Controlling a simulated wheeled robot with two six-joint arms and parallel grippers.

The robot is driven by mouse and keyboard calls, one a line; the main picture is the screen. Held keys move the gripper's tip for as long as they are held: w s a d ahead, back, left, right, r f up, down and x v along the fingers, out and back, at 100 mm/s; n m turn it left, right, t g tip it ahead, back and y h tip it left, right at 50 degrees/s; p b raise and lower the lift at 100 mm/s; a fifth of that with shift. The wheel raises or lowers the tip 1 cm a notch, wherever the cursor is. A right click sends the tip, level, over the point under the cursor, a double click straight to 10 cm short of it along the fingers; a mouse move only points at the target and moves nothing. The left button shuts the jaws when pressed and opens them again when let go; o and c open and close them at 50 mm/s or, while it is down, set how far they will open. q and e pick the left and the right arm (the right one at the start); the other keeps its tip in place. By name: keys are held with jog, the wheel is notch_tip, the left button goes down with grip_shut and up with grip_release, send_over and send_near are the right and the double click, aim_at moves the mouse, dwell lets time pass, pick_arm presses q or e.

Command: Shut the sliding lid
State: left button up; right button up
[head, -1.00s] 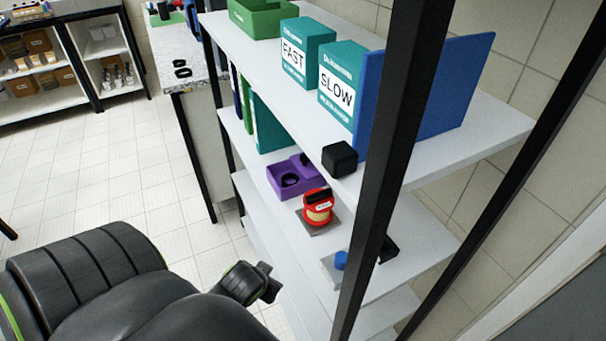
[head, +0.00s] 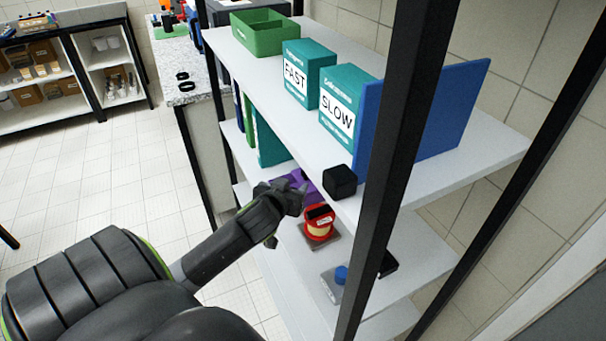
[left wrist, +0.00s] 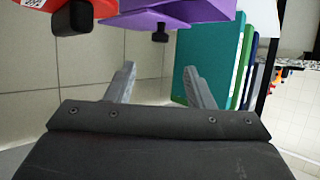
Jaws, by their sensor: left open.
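A purple box (head: 314,190) sits on the middle shelf, mostly hidden behind my left gripper (head: 297,190) in the head view. In the left wrist view the purple box (left wrist: 185,9) shows at the top edge, with a small black knob (left wrist: 160,34) on it. I cannot make out for sure which part is the sliding lid. My left gripper also shows in the left wrist view (left wrist: 160,74), its two fingers apart with nothing between them. The knob appears beyond the fingertips, roughly between them. My right gripper is not in view.
A red round container (head: 319,223) stands close to the purple box. A black cube (head: 340,181) sits on the upper shelf's edge above. A black rack post (head: 388,170) stands at the right. A blue knob (head: 341,274) is nearer.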

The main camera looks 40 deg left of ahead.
aim_at(303, 175)
pick_arm(q)
jog(key=x, duration=1)
jog(key=shift+w+f, duration=0.1)
jog(key=shift+f, duration=0.05)
grip_shut()
